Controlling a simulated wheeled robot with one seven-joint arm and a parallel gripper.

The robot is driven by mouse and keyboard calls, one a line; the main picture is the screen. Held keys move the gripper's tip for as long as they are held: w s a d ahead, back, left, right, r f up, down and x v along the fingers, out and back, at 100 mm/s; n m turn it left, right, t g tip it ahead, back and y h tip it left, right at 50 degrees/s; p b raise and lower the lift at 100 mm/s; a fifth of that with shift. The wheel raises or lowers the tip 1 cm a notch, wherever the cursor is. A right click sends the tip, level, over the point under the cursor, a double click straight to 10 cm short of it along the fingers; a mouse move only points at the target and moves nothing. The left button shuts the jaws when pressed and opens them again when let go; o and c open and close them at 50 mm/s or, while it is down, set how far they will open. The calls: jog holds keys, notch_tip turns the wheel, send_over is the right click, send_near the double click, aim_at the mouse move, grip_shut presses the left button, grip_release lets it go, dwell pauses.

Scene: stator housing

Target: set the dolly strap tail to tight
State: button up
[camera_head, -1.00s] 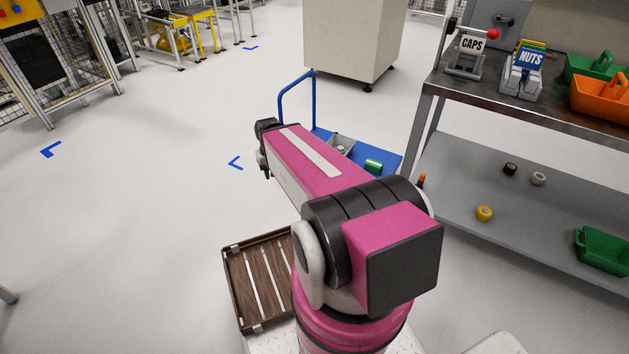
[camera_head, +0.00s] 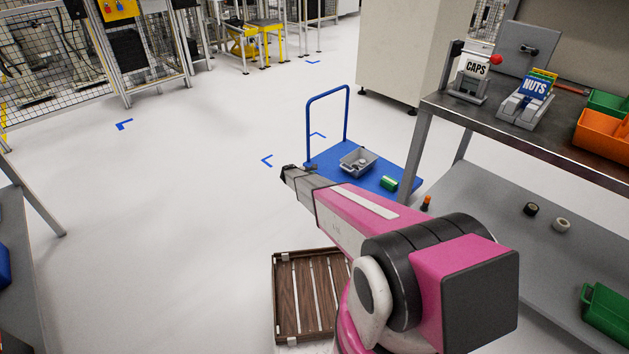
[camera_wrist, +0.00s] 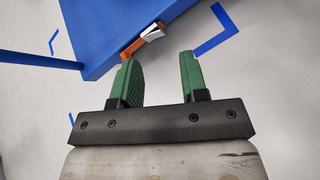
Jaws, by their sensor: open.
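The blue dolly (camera_head: 335,169) stands on the floor beyond my arm, its handle at the far left. In the wrist view the dolly deck (camera_wrist: 105,32) fills the top. A small orange piece with a white and dark end (camera_wrist: 142,40), apparently the strap tail, sits at the deck's edge. My gripper (camera_wrist: 158,57) is open and empty, its two green fingers apart. The orange piece lies just past the left fingertip, and I cannot tell whether they touch. In the head view the strap and the fingers cannot be made out.
A grey bin (camera_head: 358,161) and a green roll (camera_head: 389,183) sit on the dolly. A steel workbench (camera_head: 540,140) with a lower shelf (camera_head: 480,215) stands close on the right. A slatted brown tray (camera_head: 311,290) is beside my arm's base. The floor to the left is open.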

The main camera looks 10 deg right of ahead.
jog(key=w+a+f+n+t+h, duration=0.1)
jog(key=w+a+f+n+t, duration=0.15)
jog(key=w+f, duration=0.25)
jog(key=w+a+f+n+t, duration=0.1)
jog(key=w+a+f+n, duration=0.2)
jog(key=w+f+n, duration=0.15)
jog(key=w+d+f+m, duration=0.1)
jog(key=w+d+f, duration=0.3)
jog(key=d, duration=0.4)
jog(key=shift+w, duration=0.6)
jog(key=shift+g, duration=0.25)
jog(key=shift+d, duration=0.1)
grip_shut()
